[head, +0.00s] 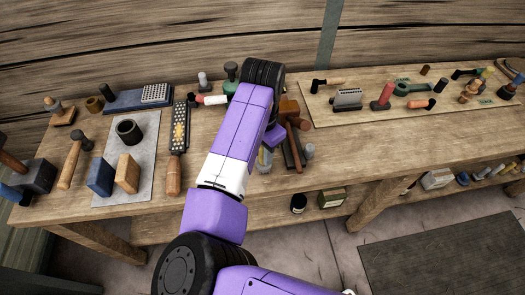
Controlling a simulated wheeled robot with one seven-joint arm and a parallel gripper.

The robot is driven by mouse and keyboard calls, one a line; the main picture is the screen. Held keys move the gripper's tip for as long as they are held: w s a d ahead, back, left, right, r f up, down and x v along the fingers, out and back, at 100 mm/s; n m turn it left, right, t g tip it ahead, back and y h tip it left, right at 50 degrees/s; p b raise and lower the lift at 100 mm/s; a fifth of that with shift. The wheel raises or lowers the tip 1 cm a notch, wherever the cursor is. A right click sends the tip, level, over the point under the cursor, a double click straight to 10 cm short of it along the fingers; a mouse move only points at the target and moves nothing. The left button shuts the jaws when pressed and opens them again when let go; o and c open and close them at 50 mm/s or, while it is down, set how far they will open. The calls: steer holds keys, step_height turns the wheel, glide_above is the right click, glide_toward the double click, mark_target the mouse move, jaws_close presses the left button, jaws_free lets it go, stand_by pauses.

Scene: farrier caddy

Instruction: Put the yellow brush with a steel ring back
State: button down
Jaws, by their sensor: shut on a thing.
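My gripper (267,147) is mostly hidden behind my own purple arm, over the front middle of the bench. A small yellow thing (264,159), seemingly the yellow brush, shows just below it beside the arm. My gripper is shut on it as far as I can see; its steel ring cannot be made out. Another small yellow-topped item (487,72) stands on the pale board (450,105) at the right; I cannot tell what it is.
Dark and brown tools with long handles (296,146) lie close right of my gripper. A grey mat (119,184) with blocks and a black ring lies at left, a rasp (179,128) beside it. Bare bench (370,145) lies front right. A lower shelf holds boxes.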

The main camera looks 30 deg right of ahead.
steer(key=shift+f, duration=0.5)
steer(key=c, duration=1)
jaws_free()
steer(key=shift+r, duration=0.1)
step_height(320, 180, up, 8)
steer(key=shift+f+b, duration=0.2)
steer(key=shift+b, duration=0.6)
steer(key=shift+r+p, duration=2.05)
steer(key=shift+r, duration=0.2)
